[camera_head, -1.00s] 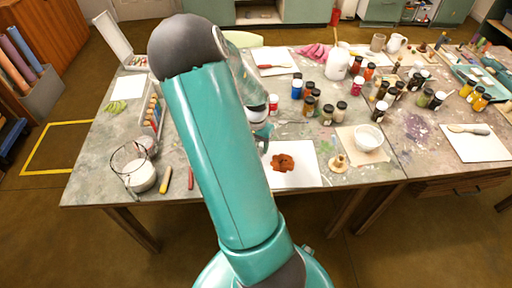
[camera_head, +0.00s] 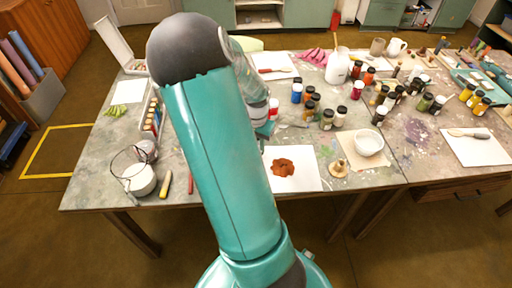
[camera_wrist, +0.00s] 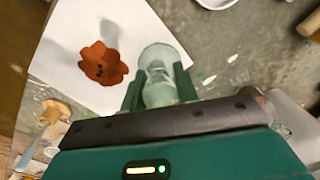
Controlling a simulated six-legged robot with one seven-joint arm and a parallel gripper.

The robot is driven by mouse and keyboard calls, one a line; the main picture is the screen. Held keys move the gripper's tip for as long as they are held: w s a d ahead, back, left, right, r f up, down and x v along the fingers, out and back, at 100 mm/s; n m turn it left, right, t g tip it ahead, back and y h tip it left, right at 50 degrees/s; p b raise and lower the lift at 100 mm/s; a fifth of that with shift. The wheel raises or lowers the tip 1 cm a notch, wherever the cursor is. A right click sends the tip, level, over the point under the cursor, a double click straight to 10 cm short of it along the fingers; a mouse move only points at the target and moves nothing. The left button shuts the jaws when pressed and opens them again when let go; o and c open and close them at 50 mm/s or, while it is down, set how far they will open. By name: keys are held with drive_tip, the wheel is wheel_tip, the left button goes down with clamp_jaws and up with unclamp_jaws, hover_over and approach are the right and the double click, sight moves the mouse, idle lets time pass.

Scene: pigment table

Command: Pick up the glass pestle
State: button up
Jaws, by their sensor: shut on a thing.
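The glass pestle (camera_wrist: 158,72) is a clear, pale greenish piece with a wide round end, seen in the wrist view. My gripper (camera_wrist: 160,88) is shut on it, with a dark green finger on either side. The pestle's lower part is hidden by the gripper body. In the head view my own arm hides the pestle and most of my gripper. I cannot tell how high the pestle is above the table.
A white sheet (camera_head: 306,178) with a heap of red-brown pigment (camera_head: 283,167) lies beside my gripper. A wooden knob-like piece (camera_head: 338,168) and a white bowl (camera_head: 369,142) stand to its right. Several paint jars (camera_head: 327,119) crowd behind.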

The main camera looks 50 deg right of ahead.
drive_tip(key=s+a+r, duration=0.2)
drive_tip(key=s+r, duration=0.2)
drive_tip(key=s, duration=0.2)
drive_tip(key=s+a+r, duration=0.2)
drive_tip(key=s+r, duration=0.3)
drive_tip(key=s, duration=0.2)
drive_tip(key=shift+a+r, duration=0.25)
drive_tip(key=shift+r, duration=0.05)
drive_tip(key=shift+s, duration=0.1)
drive_tip(key=o, duration=0.5)
drive_tip(key=shift+c, duration=1.3)
drive_tip(key=shift+o, duration=0.7)
